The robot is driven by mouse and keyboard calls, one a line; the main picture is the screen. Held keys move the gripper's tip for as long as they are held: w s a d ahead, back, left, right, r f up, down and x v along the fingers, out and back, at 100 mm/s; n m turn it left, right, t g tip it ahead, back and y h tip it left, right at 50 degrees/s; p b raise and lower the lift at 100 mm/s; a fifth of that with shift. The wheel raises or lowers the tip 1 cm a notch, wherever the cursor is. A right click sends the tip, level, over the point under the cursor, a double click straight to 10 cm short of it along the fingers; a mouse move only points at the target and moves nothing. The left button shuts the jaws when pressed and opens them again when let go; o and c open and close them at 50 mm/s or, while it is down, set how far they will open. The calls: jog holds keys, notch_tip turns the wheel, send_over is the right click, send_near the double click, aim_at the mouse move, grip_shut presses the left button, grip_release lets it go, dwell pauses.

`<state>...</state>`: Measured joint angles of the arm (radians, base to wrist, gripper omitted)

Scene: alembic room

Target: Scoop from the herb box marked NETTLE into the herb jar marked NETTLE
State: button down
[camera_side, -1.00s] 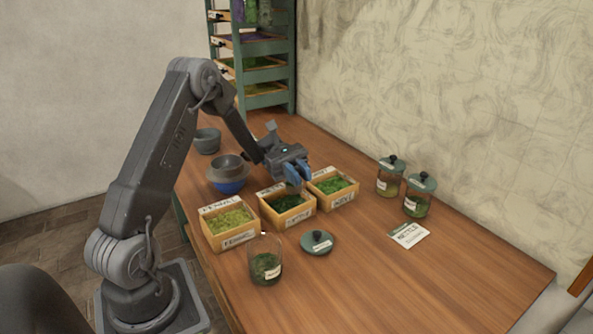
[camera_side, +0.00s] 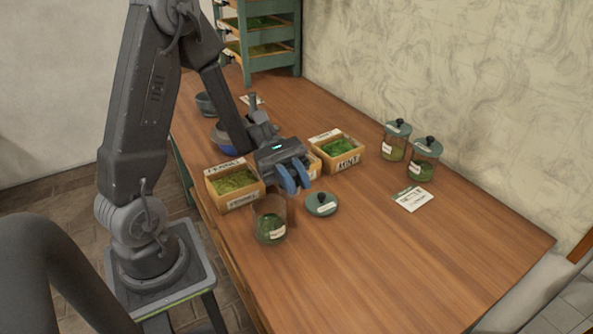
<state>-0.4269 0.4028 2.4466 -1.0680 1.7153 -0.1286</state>
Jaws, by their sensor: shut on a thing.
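My gripper (camera_side: 292,178) has blue fingers pointing down. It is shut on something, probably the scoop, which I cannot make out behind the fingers. It hangs in front of the middle herb box (camera_side: 314,164), hiding most of it and its label. The open glass jar (camera_side: 270,222) stands just in front and left of the fingers, with dark green herb in its lower part and a white label too small to read. Its green lid (camera_side: 321,204) with a dark knob lies on the table to the right of the jar.
The FENNEL box (camera_side: 235,185) is left of my gripper and the MINT box (camera_side: 337,154) right. Two lidded jars (camera_side: 397,140) (camera_side: 424,160) stand near the wall. A NETTLE card (camera_side: 413,199) lies before them. Bowls are behind my arm. The right front table is clear.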

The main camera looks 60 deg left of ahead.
jog(key=n, duration=0.4)
jog(key=n+y, duration=0.1)
jog(key=n, duration=0.3)
jog(key=f+n+g, duration=0.1)
jog(key=n, duration=0.2)
jog(key=shift+n, duration=0.4)
dwell(0.9)
jog(key=shift+r, duration=0.55)
jog(key=m, duration=0.3)
jog(key=r+m, duration=0.1)
jog(key=m, duration=0.2)
jog(key=shift+t, duration=0.4)
jog(key=m, duration=0.3)
jog(key=r+m+h, duration=0.1)
jog(key=m, duration=0.1)
jog(key=shift+m, duration=0.4)
